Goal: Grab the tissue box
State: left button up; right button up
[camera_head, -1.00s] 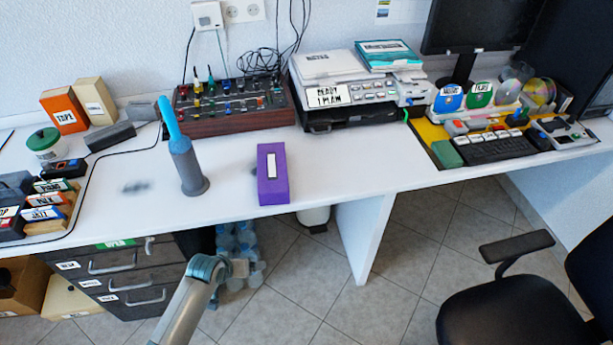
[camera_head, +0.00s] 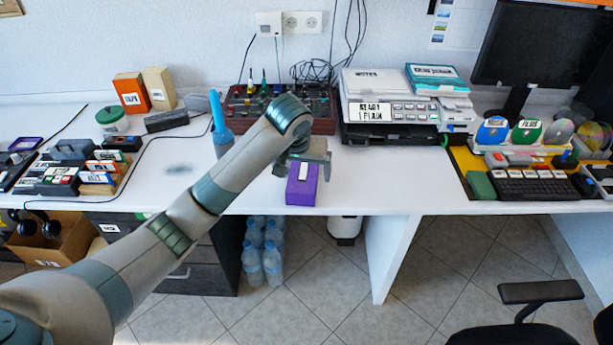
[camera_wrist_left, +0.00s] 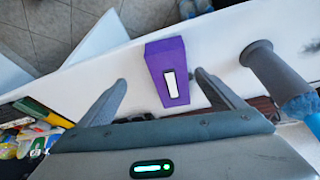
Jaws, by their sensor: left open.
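The purple tissue box (camera_head: 301,187), with a white slot on top, stands on the white desk near its front edge. My left gripper (camera_head: 305,163) is over the box's back part and hides some of it in the head view. In the left wrist view the tissue box (camera_wrist_left: 166,68) shows between and beyond the two spread fingers of the left gripper (camera_wrist_left: 160,82). The right finger is close to the box, and a wider gap lies on the left. The gripper is open and empty. I cannot tell whether a finger touches the box. My right gripper is not in view.
A control panel (camera_head: 322,122) and a printer (camera_head: 400,118) stand behind. The desk right of the box is clear.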

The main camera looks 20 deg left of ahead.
pick_arm(q)
jog(key=w+a+r+n, duration=0.1)
jog(key=w+a+r, duration=0.15)
jog(key=r, duration=0.35)
jog(key=p, duration=0.2)
send_over(303, 169)
jog(key=s, duration=0.2)
jog(key=shift+y, duration=0.4)
notch_tip(303, 169, down, 10)
jog(key=shift+d, duration=0.15)
jog(key=shift+w+f, duration=0.15)
jog(key=shift+f, duration=0.5)
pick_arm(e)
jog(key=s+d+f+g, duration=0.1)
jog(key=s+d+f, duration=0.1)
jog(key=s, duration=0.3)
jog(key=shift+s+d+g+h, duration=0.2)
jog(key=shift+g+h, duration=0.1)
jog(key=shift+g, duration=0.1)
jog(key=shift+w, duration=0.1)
